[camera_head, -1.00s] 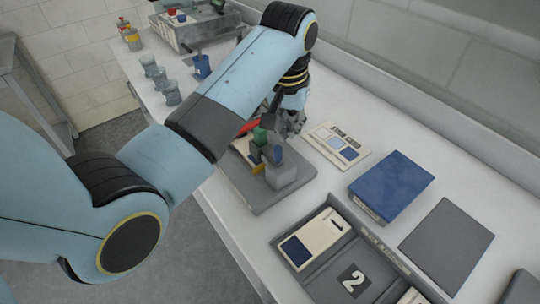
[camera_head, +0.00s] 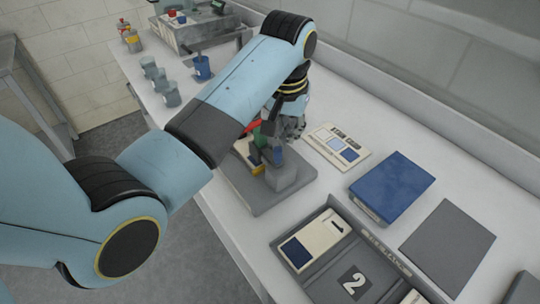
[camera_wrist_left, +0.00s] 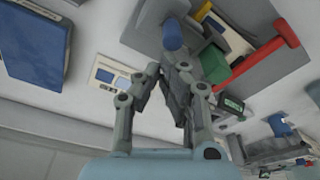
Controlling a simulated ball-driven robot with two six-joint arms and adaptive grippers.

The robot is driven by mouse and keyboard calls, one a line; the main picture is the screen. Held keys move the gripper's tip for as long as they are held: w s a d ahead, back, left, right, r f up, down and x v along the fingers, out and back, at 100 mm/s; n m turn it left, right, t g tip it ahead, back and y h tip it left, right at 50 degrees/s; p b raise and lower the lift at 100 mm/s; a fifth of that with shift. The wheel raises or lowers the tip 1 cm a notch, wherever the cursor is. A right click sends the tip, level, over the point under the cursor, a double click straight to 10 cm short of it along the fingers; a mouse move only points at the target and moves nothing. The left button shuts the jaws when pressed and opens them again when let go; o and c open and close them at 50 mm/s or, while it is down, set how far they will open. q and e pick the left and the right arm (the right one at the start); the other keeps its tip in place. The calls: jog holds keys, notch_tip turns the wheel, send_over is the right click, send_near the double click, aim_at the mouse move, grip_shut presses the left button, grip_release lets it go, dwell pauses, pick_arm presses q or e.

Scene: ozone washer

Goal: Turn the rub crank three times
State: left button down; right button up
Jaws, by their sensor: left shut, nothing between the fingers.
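The rubbing device stands on a grey base plate (camera_head: 259,204) in the middle of the bench. It carries a grey block (camera_head: 287,176), a green block and a red T-shaped handle, clear in the wrist view (camera_wrist_left: 262,52). A blue upright grip (camera_head: 278,155) stands at the grey block; it also shows in the wrist view (camera_wrist_left: 172,35). I cannot tell for sure which part is the rub crank. My left gripper (camera_wrist_left: 180,62) is shut and empty, its fingertips close by the blue grip. Whether they touch it is unclear. My right gripper is not in view.
A blue book-like box (camera_head: 392,186) and a dark grey pad (camera_head: 447,243) lie to the right. A tray marked 2 (camera_head: 330,270) is in front. A control panel (camera_head: 338,145) lies behind the device. Several grey cups (camera_head: 160,80) and a blue cup (camera_head: 202,67) stand at left.

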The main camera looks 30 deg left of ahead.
aim_at(276, 150)
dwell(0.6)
pick_arm(q)
jog(key=shift+f, duration=0.15)
jog(key=shift+f, duration=1.35)
jog(key=shift+s+a+p, duration=0.1)
jog(key=shift+s+p, duration=0.35)
jog(key=shift+s, duration=0.8)
jog(key=shift+s+f, duration=0.1)
jog(key=shift+s+a+f, duration=0.1)
jog(key=shift+s+a, duration=0.05)
jog(key=shift+s, duration=0.3)
jog(key=shift+s+a, duration=0.3)
jog(key=shift+s, duration=0.35)
